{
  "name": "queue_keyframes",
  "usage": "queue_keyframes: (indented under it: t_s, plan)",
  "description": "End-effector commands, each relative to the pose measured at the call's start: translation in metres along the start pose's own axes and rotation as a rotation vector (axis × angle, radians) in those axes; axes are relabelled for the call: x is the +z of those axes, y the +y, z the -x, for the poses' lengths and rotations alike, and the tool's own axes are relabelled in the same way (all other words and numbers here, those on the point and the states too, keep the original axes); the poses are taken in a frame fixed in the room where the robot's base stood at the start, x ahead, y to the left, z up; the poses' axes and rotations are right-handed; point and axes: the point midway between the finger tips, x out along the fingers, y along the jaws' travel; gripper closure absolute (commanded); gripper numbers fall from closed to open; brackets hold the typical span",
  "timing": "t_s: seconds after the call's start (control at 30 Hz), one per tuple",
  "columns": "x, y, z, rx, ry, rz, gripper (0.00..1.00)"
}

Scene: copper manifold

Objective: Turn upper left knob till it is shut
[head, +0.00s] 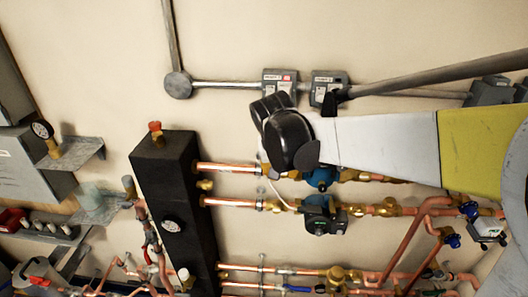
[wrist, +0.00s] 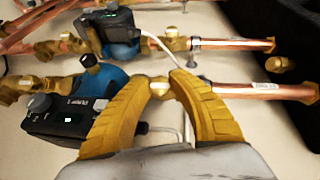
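In the wrist view, which looks turned over relative to the head view, my gripper (wrist: 160,78) has its two yellow fingers apart. A small brass valve piece with a pale rounded cap, seemingly the upper left knob (wrist: 158,88), sits between the fingertips on the copper pipe (wrist: 240,90). I cannot tell whether the fingers touch it. In the head view, my black wrist joint and white-and-yellow arm cover the knob and gripper. The upper copper pipe (head: 230,167) shows running from the black manifold block behind my wrist.
A black manifold block (head: 165,190) stands at left, with a red-topped fitting (head: 155,128). A blue-and-black pump (wrist: 60,120) is close beside my left finger in the wrist view. Another pump (head: 322,215) is on the pipe below. Grey boxes (head: 280,87) are above.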

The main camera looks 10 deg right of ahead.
Motion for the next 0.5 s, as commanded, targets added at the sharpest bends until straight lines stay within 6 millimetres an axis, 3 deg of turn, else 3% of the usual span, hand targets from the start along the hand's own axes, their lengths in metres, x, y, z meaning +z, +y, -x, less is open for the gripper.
queue_keyframes:
  t_s: [0.5]
  plan:
    - [0.0006, -0.0008, -0.0004, 0.028, -0.001, 0.046, 1.00]
